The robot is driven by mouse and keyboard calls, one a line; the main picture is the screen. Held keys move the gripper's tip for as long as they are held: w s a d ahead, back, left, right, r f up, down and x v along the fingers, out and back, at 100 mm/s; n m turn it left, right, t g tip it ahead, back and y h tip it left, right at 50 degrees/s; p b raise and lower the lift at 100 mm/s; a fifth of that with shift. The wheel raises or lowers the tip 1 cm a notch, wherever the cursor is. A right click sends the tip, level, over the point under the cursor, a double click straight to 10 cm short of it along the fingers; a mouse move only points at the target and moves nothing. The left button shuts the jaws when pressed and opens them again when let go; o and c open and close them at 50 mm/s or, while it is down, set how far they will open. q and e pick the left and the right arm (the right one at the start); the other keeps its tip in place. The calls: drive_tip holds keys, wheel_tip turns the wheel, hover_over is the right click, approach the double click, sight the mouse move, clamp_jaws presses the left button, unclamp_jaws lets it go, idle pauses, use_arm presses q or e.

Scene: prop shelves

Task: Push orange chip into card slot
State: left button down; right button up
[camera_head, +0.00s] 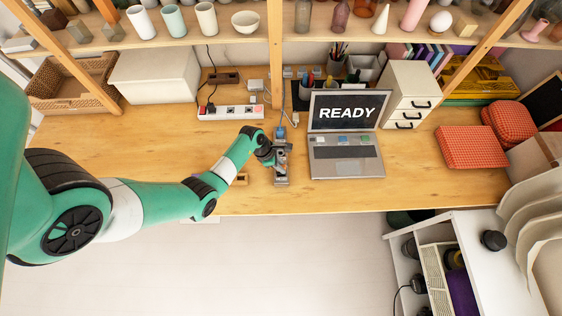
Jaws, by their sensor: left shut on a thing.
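My left gripper (281,170) is low over the table, just left of the open laptop (347,168). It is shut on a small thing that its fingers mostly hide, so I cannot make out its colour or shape. I cannot pick out the orange chip for sure. The laptop screen reads READY, and small coloured pieces or labels, one of them blue (343,139), show at the top of its keyboard. I cannot make out the card slot. My right gripper is not in view.
A white power strip (230,112) with cables lies behind my left arm. A wooden post (275,50) rises behind the gripper. The table's left part is clear.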

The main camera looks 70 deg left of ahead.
use_arm(q)
drive_tip(key=shift+f, duration=0.85)
idle(1.8)
drive_tip(key=c, duration=0.7)
unclamp_jaws()
drive_tip(key=p+v, duration=0.4)
drive_tip(key=v, duration=0.7)
drive_tip(key=shift+r, duration=0.3)
drive_tip(key=shift+s, duration=0.15)
